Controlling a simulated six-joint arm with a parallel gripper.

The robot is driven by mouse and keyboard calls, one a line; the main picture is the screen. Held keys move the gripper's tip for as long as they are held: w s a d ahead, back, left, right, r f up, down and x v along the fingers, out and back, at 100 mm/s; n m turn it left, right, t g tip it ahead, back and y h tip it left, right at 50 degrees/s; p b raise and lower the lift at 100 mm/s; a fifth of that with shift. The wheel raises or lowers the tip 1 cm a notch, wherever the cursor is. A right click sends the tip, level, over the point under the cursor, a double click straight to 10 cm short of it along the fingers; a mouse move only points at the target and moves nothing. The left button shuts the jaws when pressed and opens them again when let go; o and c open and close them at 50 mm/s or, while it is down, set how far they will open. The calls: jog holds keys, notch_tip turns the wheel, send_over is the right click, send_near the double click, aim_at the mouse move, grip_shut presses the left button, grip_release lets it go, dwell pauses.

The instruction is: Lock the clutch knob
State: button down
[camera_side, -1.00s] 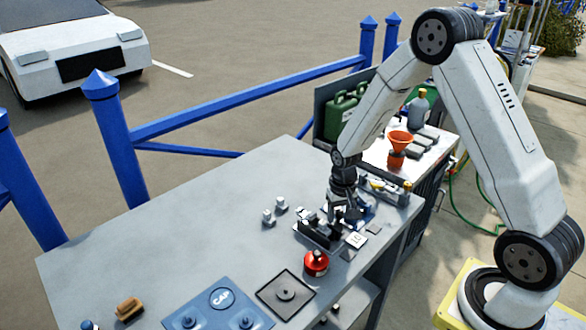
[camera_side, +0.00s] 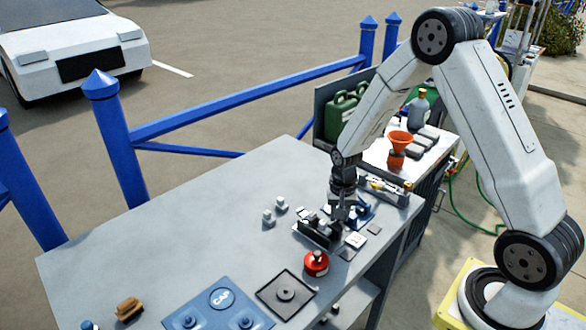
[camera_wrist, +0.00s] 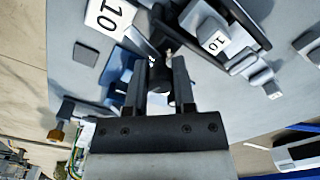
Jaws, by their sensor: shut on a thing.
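A dark clutch block (camera_side: 318,236) with grey parts on top sits near the right front edge of the grey bench; its dark frame (camera_wrist: 254,28) shows in the wrist view. My gripper (camera_side: 339,212) points down at the back end of the block. In the wrist view my gripper (camera_wrist: 167,62) has its two fingers close together on a small black knob (camera_wrist: 163,74). The knob is mostly hidden between the fingers, so I cannot tell its turn. A grey piece marked 10 (camera_wrist: 212,36) sits in the block beside the fingers.
A white card marked 10 (camera_side: 355,240) lies right of the block. A red round item (camera_side: 316,263) stands in front. Small grey blocks (camera_side: 269,217) are to the left.

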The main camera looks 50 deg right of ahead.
jog(key=shift+m, duration=6.9)
